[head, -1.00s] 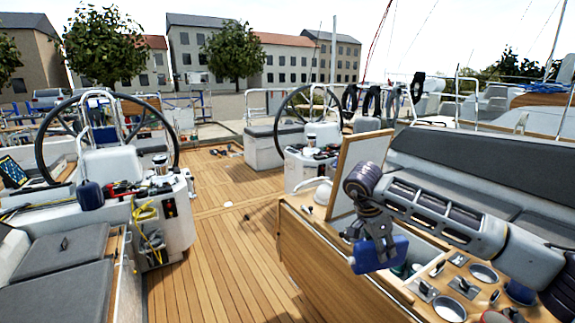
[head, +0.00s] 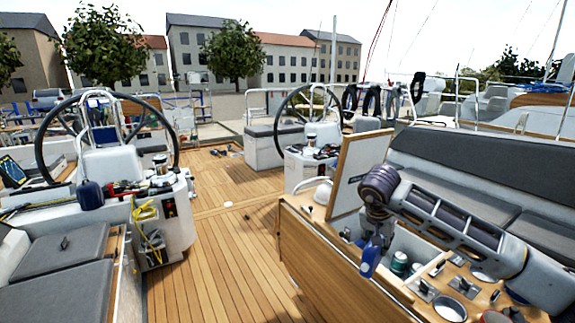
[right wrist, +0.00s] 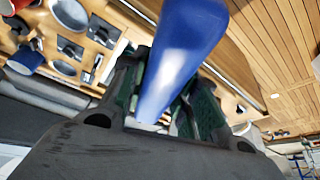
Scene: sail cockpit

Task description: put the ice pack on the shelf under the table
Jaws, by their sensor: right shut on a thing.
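The blue ice pack (head: 371,256) is held by my right gripper (head: 376,236) in the head view. It hangs below the fingers, turned edge-on, above the near side of the wooden cockpit table (head: 335,259). In the right wrist view the ice pack (right wrist: 180,50) stands between the two dark fingers of my right gripper (right wrist: 168,100), which are shut on it. The shelf under the table cannot be made out in either view. My left gripper is not in view.
The table's open compartment (head: 405,245) holds cans. Its raised wooden lid (head: 358,172) stands behind my gripper. Cups and fittings sit on the table's right part. The teak deck (head: 215,255) left of the table is mostly clear. A steering pedestal (head: 165,215) stands farther left.

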